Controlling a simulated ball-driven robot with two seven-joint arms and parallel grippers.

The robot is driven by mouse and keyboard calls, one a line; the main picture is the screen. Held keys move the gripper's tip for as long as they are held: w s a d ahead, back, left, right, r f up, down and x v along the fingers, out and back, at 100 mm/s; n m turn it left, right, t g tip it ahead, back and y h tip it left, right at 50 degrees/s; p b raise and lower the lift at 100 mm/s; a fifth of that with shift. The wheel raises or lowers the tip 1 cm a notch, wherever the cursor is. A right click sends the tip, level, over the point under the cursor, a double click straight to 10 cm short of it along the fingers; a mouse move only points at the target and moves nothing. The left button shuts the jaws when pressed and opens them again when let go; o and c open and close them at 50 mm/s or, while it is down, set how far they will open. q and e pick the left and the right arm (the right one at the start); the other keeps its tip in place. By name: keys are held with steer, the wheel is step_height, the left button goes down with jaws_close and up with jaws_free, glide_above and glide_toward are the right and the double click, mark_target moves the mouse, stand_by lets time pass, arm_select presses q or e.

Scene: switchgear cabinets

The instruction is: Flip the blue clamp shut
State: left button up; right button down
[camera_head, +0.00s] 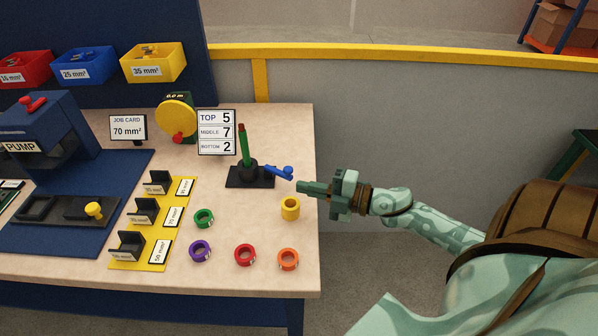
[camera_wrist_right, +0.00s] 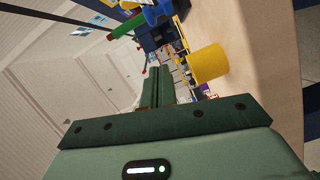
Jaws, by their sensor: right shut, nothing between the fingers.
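The blue clamp (camera_head: 280,172) is a small lever at the foot of a green rod (camera_head: 244,146) on a black base (camera_head: 250,178). It sticks out to the right, past the base, with a rounded knob at its end. My right gripper (camera_head: 299,187) is shut and empty, just to the right of and slightly nearer than the knob; a small gap seems to show between them. In the right wrist view the closed fingers (camera_wrist_right: 158,85) point toward the green rod and blue parts, which are partly cut off at the top. My left gripper is not in view.
A yellow ring (camera_head: 290,208) stands just in front of my right gripper. Green (camera_head: 204,218), purple (camera_head: 200,251), red (camera_head: 245,255) and orange (camera_head: 288,259) rings lie nearer the front. A number card (camera_head: 216,132) stands behind left of the rod. The table's right edge is close.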

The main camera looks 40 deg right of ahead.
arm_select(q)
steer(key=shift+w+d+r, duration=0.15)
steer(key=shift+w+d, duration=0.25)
arm_select(e)
steer(key=v, duration=0.7)
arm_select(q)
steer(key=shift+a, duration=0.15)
arm_select(e)
steer(key=shift+s+r, duration=0.1)
